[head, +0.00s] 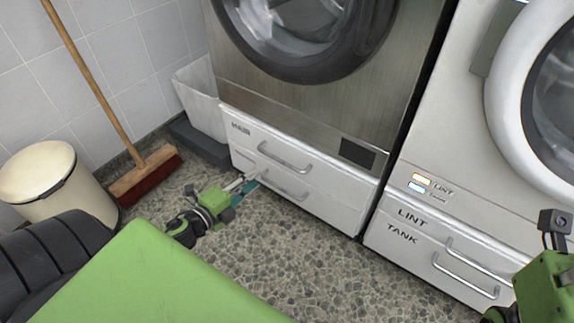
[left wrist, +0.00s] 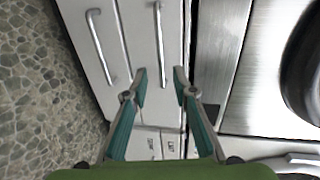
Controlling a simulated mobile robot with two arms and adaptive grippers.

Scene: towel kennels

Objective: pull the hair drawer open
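The hair drawer (head: 325,157) is the white upper front under the steel machine, marked HAIR at its left, and looks closed. Its bar handle (head: 283,158) also shows in the left wrist view (left wrist: 159,40). My left gripper (head: 254,179) is low in front of the drawer's left part. In the left wrist view my left gripper (left wrist: 160,72) has its two teal fingers apart, with the hair drawer handle seen between them. I cannot tell how far off the handle is. No contact shows. Part of my right arm is at the right edge; its fingers are out of view.
A second bar handle (head: 284,187) sits just below, also in the left wrist view (left wrist: 100,45). The LINT TANK drawer (head: 410,237) is at the right. A grey bin (head: 197,100), a broom (head: 145,175) and a cream bin (head: 55,185) stand left. The pebbled floor in front is clear.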

